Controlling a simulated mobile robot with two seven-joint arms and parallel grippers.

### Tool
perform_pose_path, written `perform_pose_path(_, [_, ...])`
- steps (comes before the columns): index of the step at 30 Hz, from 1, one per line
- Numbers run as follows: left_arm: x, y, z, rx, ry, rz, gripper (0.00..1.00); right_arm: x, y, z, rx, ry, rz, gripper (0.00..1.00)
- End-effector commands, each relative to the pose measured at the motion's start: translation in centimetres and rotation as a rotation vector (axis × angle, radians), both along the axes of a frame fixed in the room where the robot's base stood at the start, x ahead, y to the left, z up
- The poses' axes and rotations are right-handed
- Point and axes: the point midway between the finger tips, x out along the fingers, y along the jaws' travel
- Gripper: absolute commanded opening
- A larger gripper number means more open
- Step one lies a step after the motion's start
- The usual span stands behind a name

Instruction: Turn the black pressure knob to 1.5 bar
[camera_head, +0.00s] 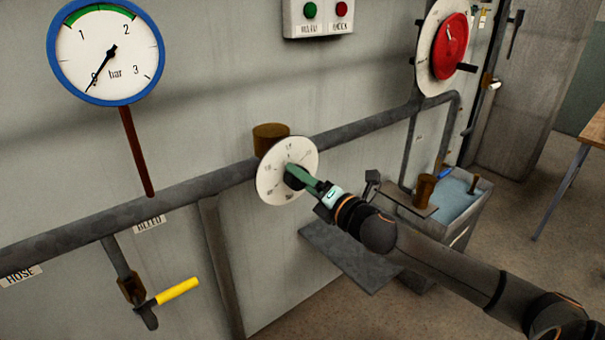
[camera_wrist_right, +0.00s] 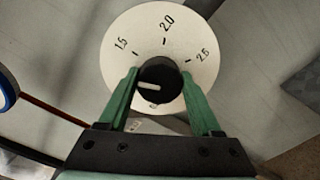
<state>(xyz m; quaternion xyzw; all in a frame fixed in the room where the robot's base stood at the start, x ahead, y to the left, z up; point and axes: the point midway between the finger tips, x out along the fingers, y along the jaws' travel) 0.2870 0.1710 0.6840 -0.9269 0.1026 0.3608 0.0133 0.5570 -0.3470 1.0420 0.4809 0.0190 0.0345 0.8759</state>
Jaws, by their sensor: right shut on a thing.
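The black pressure knob (camera_wrist_right: 157,74) sits in the middle of a round white dial (camera_head: 272,190) on the wall pipe. My right gripper (camera_head: 292,172) reaches it from the lower right and is shut on it, with one green finger on each side in the wrist view (camera_wrist_right: 160,78). The dial face in the wrist view (camera_wrist_right: 125,30) shows 1.5, 2.0 and 2.5; its lower part is hidden by the gripper. The knob's white mark points left there, below the 1.5 tick and not at it. My left gripper is not in view.
A blue-rimmed bar gauge (camera_head: 107,55) at the upper left has its needle at about 0. A yellow-handled valve (camera_head: 178,291) hangs under the pipe at BLEED. A red wheel (camera_head: 450,47), green button (camera_head: 310,10) and red button (camera_head: 342,9) are higher up. A water basin (camera_head: 455,195) stands right.

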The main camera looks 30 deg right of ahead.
Motion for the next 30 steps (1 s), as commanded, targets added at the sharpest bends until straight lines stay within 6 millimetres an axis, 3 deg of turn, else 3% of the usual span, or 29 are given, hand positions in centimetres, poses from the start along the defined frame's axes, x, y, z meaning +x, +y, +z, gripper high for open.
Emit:
perform_pose_path(15, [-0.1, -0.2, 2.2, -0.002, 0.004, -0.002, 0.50, 0.0, -0.1, 0.0, 0.350, 0.027, -0.001, 0.10])
perform_pose_path(30, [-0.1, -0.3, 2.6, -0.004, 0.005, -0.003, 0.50, 0.0, -0.1, -0.1, 0.418, 0.032, -0.002, 0.10])
